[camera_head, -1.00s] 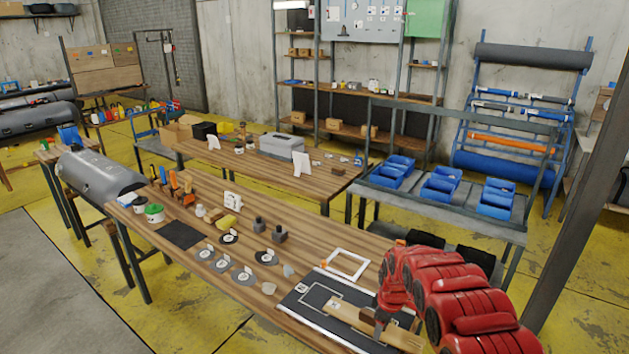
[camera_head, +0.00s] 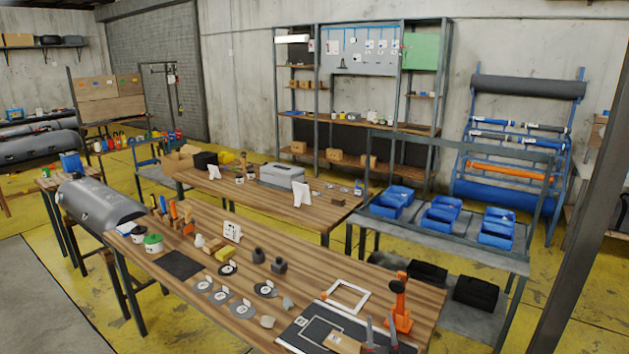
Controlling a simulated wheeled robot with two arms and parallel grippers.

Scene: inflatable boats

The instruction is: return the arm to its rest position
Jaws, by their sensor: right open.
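My right gripper (camera_head: 380,325) shows at the bottom edge of the head view, over the near right end of the front workbench (camera_head: 330,243). Its two fingers stand apart, open, with nothing seen between them. The rest of my right arm is out of the picture. A light wooden piece (camera_head: 343,341) lies on the black mat (camera_head: 300,335) just left of the fingers, apparently apart from them. My left gripper is not in view.
An orange tool stand (camera_head: 400,303) is close behind my right gripper. A white frame (camera_head: 347,296), grey patches (camera_head: 243,308) and two dark weights (camera_head: 279,266) lie on the bench. A table with blue bins (camera_head: 497,228) stands behind. A dark post (camera_head: 583,240) rises at right.

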